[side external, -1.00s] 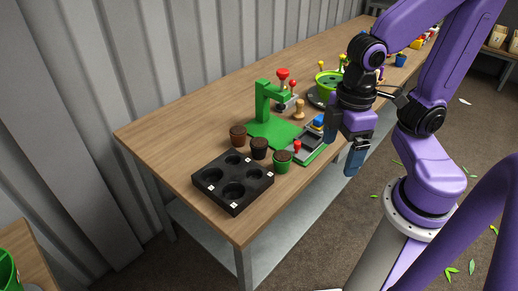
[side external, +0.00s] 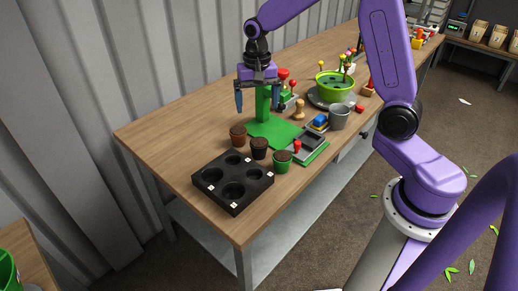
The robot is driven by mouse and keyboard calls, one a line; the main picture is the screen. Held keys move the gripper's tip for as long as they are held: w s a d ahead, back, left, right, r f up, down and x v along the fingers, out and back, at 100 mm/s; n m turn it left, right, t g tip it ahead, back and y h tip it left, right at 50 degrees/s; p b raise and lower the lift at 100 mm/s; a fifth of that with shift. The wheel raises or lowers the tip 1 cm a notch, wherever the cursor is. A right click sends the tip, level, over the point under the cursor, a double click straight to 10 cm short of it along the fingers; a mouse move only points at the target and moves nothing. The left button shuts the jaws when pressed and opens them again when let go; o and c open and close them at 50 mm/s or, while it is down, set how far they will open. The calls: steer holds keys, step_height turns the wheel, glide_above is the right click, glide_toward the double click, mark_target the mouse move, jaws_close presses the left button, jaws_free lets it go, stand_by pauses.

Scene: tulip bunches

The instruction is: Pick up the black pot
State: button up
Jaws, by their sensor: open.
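The black pot (side external: 259,149), small and filled with dark soil, stands upright on the table between a brown pot (side external: 238,136) and a green pot (side external: 282,163). The three form a slanting row behind a black tray (side external: 233,197) with round holes. My gripper (side external: 258,103) is open and empty, fingers pointing down. In the picture it hangs above the brown and black pots and overlaps the upper part of a green stand; its exact depth is hard to tell. Nothing hides the black pot.
The green stand (side external: 270,133) rises just behind the pots. A green-edged holder (side external: 312,149) with a red knob, a grey mug (side external: 339,116) and a lime-green bowl (side external: 334,88) stand to the right. The table (side external: 176,136) is bare at the left.

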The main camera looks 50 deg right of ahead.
steer(key=w+d+m, duration=0.2)
glide_toward(259, 143)
steer(key=f, duration=0.5)
steer(key=shift+w+d+f, duration=0.1)
steer(key=shift+w+f, duration=0.05)
steer(key=shift+w, duration=0.15)
steer(key=shift+s+f, duration=0.15)
steer(key=shift+f, duration=1.2)
steer(key=shift+s+f, duration=0.1)
steer(key=shift+f, duration=1.25)
steer(key=c, duration=1.2)
